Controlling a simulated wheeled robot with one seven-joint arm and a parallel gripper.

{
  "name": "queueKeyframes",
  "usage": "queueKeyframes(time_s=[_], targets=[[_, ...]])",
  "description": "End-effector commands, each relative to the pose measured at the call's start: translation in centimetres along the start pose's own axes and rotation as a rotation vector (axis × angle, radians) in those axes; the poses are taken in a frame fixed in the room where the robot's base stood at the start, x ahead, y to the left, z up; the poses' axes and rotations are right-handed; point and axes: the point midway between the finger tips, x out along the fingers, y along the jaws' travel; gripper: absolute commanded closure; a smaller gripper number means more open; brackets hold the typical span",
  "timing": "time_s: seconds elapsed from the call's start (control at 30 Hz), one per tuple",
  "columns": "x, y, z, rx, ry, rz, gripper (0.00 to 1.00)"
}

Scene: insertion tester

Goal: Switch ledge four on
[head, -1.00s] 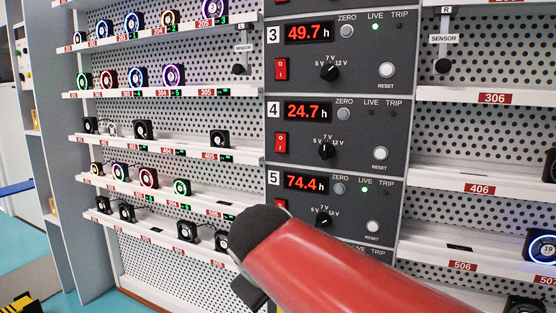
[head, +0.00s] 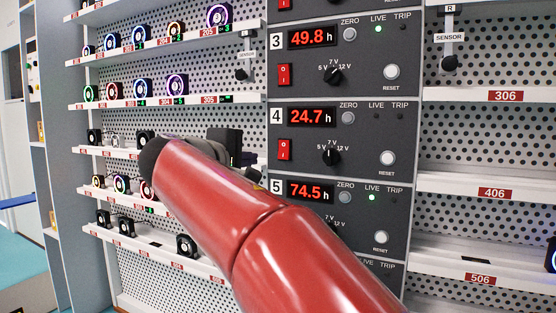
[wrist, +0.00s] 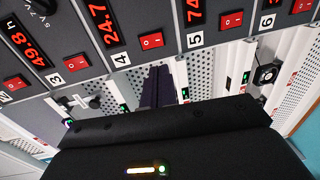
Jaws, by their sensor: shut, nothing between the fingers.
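Panel 4 (head: 372,132) is the dark grey unit in the middle of the control column in the head view. Its display (head: 309,117) reads 24.7 h and its LIVE lamp (head: 376,118) is dark. Its red rocker switch (head: 284,150) is at its lower left; the switch also shows in the wrist view (wrist: 151,40). My gripper (wrist: 158,72) is shut and empty, its dark fingers pointing towards the panels, just below switch 4 in the wrist picture. In the head view its dark body shows left of panel 4, partly hidden by my red arm. Contact with the switch is not visible.
Panel 3 (head: 310,60) above and panel 5 (head: 372,215) below have green LIVE lamps and similar switches. Voltage knob 4 (head: 331,156) and its RESET button (head: 388,158) are close by. Shelves with small fans stand left; the right-hand shelf 406 (head: 455,186) looks clear.

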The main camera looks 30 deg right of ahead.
Motion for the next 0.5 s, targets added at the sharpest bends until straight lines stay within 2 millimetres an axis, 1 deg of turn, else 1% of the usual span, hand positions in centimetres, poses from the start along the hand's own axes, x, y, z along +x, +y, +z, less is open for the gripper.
queueKeyframes(time_s=[0.07, 0.17, 0.27, 0.5], targets=[[0.3, 0.0, 0.0, 0.0, -0.001, -0.001, 1.0], [1.2, 0.0, 0.1, 0.0, -0.004, -0.002, 1.0], [2.8, 0.0, 0.1, -0.001, -0.005, -0.001, 1.0], [8.0, 0.1, 0.1, -0.001, -0.005, -0.001, 1.0]])
